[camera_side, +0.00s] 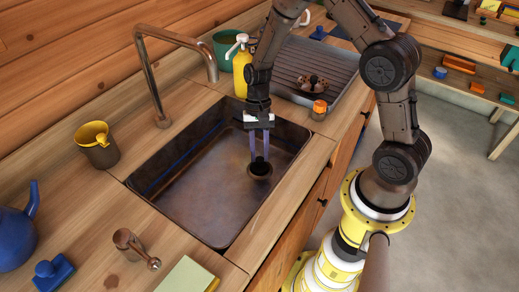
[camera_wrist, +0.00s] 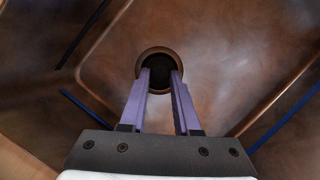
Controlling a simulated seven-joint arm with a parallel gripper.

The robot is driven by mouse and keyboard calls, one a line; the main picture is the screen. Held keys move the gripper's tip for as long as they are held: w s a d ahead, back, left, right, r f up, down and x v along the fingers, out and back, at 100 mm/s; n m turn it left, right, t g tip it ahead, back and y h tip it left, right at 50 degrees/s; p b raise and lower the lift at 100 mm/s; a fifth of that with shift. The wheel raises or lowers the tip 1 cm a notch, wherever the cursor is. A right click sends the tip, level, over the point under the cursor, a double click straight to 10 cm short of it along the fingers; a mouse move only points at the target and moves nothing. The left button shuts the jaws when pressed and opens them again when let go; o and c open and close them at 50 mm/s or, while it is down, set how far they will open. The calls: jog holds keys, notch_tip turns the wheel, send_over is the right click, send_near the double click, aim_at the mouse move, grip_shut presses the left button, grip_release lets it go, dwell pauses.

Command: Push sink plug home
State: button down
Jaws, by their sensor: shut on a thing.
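The dark sink plug (camera_side: 260,163) is between the purple fingertips of my gripper (camera_side: 260,158), low in the sink basin (camera_side: 195,195). My gripper is shut on it, pointing down. The drain (camera_side: 260,176) is a dark round opening with a copper-coloured rim, right below the fingertips. In the wrist view, my fingertips (camera_wrist: 161,76) reach to the drain's rim (camera_wrist: 141,58), and the dark plug (camera_wrist: 160,72) shows between them, inside the ring's outline. I cannot tell how deep the plug sits or whether it touches the rim.
A copper tap (camera_side: 150,75) arches over the basin's back left. A mug (camera_side: 98,148) and blue jug (camera_side: 12,238) are at left. The rest of the basin floor is clear.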

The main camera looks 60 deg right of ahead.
jog(key=shift+f, duration=0.1)
jog(key=c, duration=0.6)
grip_release()
jog(key=shift+o, duration=0.2)
notch_tip(320, 180, up, 21)
jog(key=w+d+n+t, duration=0.1)
jog(key=w+t, duration=0.1)
jog(key=s+a+r+n+t+h, duration=0.1)
jog(key=s+r+n+t, duration=0.15)
jog(key=s+r, duration=0.35)
jog(key=s+a+r+n+t+h, duration=0.1)
jog(key=s+a+r+n+t, duration=0.15)
jog(key=s, duration=0.45)
jog(key=s+d+f+n+t+h, duration=0.1)
jog(key=s+d+f+n, duration=0.1)
jog(key=s+n, duration=0.2)
jog(key=shift+s+f+n, duration=0.25)
jog(key=shift+s+n, duration=0.05)
jog(key=shift+s, duration=0.55)
